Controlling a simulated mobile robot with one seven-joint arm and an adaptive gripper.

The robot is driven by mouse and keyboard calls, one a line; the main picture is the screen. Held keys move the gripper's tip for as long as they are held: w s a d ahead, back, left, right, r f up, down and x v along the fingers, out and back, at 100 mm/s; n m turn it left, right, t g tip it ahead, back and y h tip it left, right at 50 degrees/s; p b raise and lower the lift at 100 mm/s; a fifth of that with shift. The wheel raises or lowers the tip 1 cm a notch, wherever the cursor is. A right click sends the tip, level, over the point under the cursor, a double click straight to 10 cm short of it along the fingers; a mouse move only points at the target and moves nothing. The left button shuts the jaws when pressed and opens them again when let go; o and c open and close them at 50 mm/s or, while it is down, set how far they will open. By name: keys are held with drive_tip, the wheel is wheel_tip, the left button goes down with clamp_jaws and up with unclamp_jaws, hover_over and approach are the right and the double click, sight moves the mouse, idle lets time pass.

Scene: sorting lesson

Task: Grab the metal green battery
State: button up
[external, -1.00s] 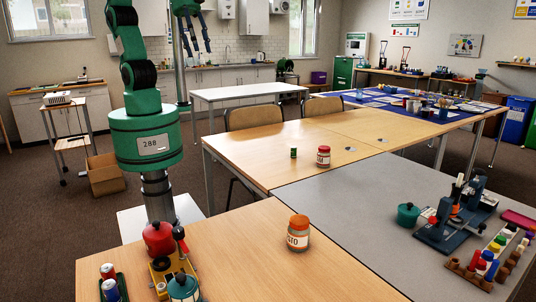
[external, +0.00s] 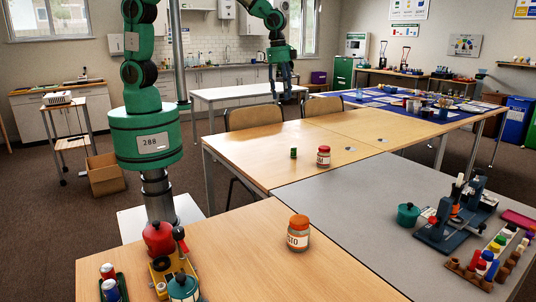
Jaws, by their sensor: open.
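A small green cylinder (external: 293,153), which looks like the green battery, stands upright on the light wooden table (external: 250,150). It is too small to read any marking. My gripper (external: 281,97) hangs pointing down, open and empty, in the air.
A red-lidded jar (external: 323,157) stands just right of the cylinder. Small grey discs (external: 350,149) lie farther right. An orange jar (external: 298,233) stands on the near table. Chairs (external: 254,116) stand behind the wooden table. The table left of the cylinder is clear.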

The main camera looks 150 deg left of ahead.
drive_tip(key=s+a+f, duration=0.5)
drive_tip(key=a+f, duration=0.4)
drive_tip(key=g+h, duration=0.1)
hover_over(294, 148)
drive_tip(key=s+a, duration=0.1)
wheel_tip(294, 148, down, 10)
drive_tip(key=shift+a+r+n, duration=0.2)
drive_tip(key=shift+n, duration=0.1)
drive_tip(key=shift+s+f, duration=0.1)
wheel_tip(294, 148, down, 8)
drive_tip(key=shift+f, duration=0.2)
drive_tip(key=shift+b, duration=0.3)
drive_tip(key=shift+s+d+f+b, duration=0.1)
drive_tip(key=shift+d+f+b, duration=0.1)
drive_tip(key=shift+f, duration=1.1)
drive_tip(key=shift+d+f+b, duration=0.1)
drive_tip(key=shift+f+b, duration=0.1)
drive_tip(key=shift+f, duration=1.1)
